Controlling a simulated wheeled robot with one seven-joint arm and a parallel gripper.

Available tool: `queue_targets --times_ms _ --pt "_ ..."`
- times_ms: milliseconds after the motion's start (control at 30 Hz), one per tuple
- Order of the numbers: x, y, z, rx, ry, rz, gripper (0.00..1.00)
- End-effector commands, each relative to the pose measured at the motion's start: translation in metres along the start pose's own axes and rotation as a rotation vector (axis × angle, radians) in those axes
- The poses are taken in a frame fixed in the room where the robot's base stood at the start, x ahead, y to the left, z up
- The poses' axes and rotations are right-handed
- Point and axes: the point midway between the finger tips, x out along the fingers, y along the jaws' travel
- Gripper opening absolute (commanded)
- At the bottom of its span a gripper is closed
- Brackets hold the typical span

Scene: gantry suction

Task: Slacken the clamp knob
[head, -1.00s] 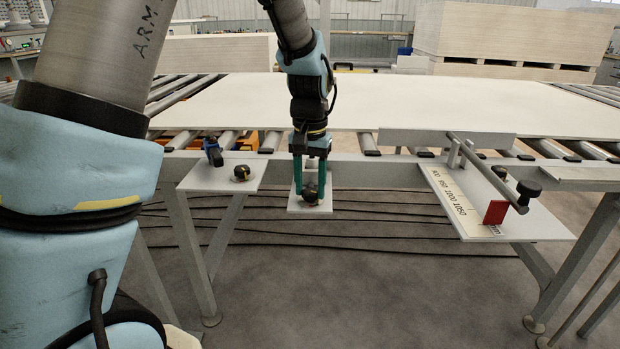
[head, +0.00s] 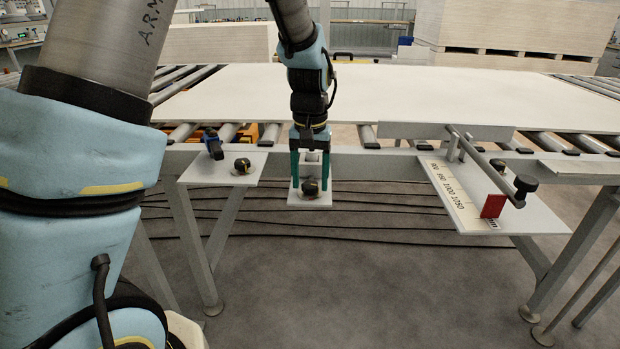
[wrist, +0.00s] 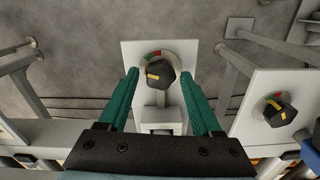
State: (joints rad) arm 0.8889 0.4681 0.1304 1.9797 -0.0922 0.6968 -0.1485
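A black knob (head: 311,188) with a yellow mark stands on a small pale plate (head: 296,201) at the front of the table frame. In the wrist view this knob (wrist: 159,73) has a red and green patch showing behind it. My gripper (head: 310,182) points down with its two green fingers on either side of this knob. In the wrist view there is a gap between each finger of my gripper (wrist: 160,78) and the knob, so it is open and holds nothing. A similar black knob (head: 242,166) sits on the left plate (head: 205,173); it also shows in the wrist view (wrist: 279,109).
A blue and black handle (head: 213,144) stands beside the left knob. On the right, a scale plate (head: 545,222) carries a rod with a red block (head: 493,206) and a black knob (head: 525,184). A large pale board (head: 380,95) lies on the rollers behind.

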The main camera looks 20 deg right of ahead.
Motion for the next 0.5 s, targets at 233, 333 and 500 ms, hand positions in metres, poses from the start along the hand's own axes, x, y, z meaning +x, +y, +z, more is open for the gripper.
queue_targets --times_ms 233,333,500 --pt "0.000 0.000 0.001 0.000 -0.002 -0.001 0.79" --pt "0.000 0.000 0.001 0.001 -0.002 -0.001 0.79" --pt "-0.015 0.000 0.000 0.001 0.002 0.000 0.79"
